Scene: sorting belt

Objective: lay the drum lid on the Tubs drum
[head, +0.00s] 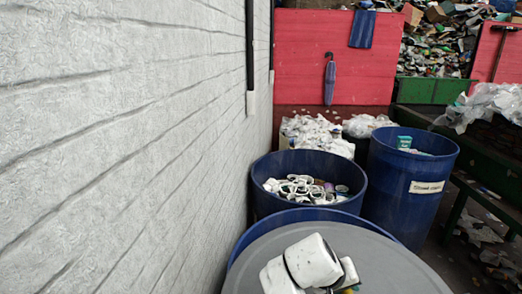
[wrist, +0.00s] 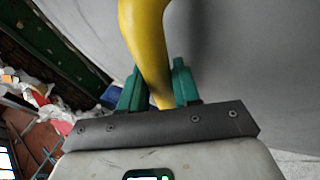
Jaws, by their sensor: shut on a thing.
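The drum lid (head: 395,265) is a large grey disc at the bottom of the head view, and its grey face also fills much of the wrist view (wrist: 250,70). My gripper (wrist: 157,75) has its green fingers shut on the lid's yellow handle (wrist: 145,35). In the head view my white wrist hides most of the handle. A blue drum (head: 262,226) shows as a rim behind and under the lid's far edge. I cannot tell whether the lid touches it. No label shows on this drum, so I cannot tell if it is the Tubs drum.
An open blue drum (head: 261,201) of white tubs stands just beyond. Another blue drum (head: 395,207) with a small, unreadable label stands to its right. A dark green belt frame (head: 468,150) stands at the right.

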